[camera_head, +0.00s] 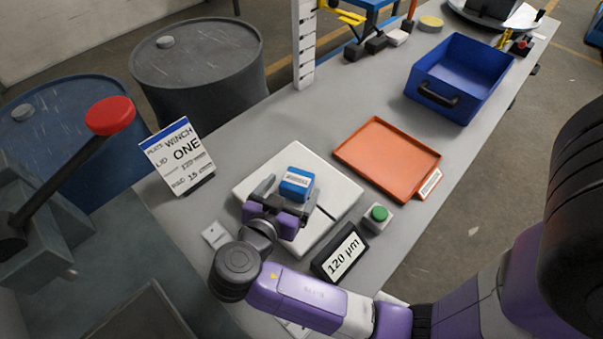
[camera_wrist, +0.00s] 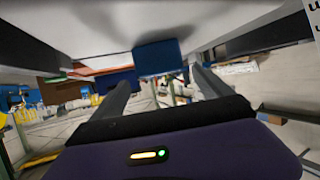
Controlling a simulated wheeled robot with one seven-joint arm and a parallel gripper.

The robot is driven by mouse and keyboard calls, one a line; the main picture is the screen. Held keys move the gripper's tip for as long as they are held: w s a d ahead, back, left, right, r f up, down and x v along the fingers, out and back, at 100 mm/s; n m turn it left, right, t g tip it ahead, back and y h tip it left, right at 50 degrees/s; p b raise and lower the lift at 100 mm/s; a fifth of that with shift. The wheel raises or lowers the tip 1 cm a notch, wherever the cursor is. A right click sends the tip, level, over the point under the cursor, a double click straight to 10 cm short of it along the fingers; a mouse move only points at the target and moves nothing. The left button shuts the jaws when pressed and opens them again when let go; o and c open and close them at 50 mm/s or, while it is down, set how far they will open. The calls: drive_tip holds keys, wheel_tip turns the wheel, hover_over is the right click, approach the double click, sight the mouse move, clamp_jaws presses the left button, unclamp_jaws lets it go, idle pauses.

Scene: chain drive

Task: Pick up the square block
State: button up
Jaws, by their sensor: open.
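The square block (camera_head: 297,184) is blue with a white label on top and sits on a white square plate (camera_head: 340,188) on the grey table. My gripper (camera_head: 286,196) is low over the plate, on the near-left side of the block, with its dark fingers apart and nothing held. In the wrist view, which looks inverted, the blue block (camera_wrist: 157,57) lies just ahead of my open gripper (camera_wrist: 160,79), in line with the gap between the fingertips. I cannot tell whether either finger touches it.
An orange tray (camera_head: 384,152) lies right of the plate, with a blue bin (camera_head: 470,68) behind. A green button (camera_head: 379,214) and a "120 µm" display (camera_head: 341,253) stand at the plate's near-right side. A sign card (camera_head: 178,157) stands to the left.

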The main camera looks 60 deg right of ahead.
sight(298, 181)
drive_tip(key=x, duration=0.3)
drive_tip(key=shift+d+f+p, duration=0.1)
drive_tip(key=shift+d+p, duration=0.05)
drive_tip(key=shift+p, duration=0.25)
drive_tip(key=shift+p+x, duration=0.55)
drive_tip(key=shift+x, duration=1.7)
drive_tip(key=shift+w+f, duration=0.1)
drive_tip(key=shift+w, duration=0.1)
clamp_jaws()
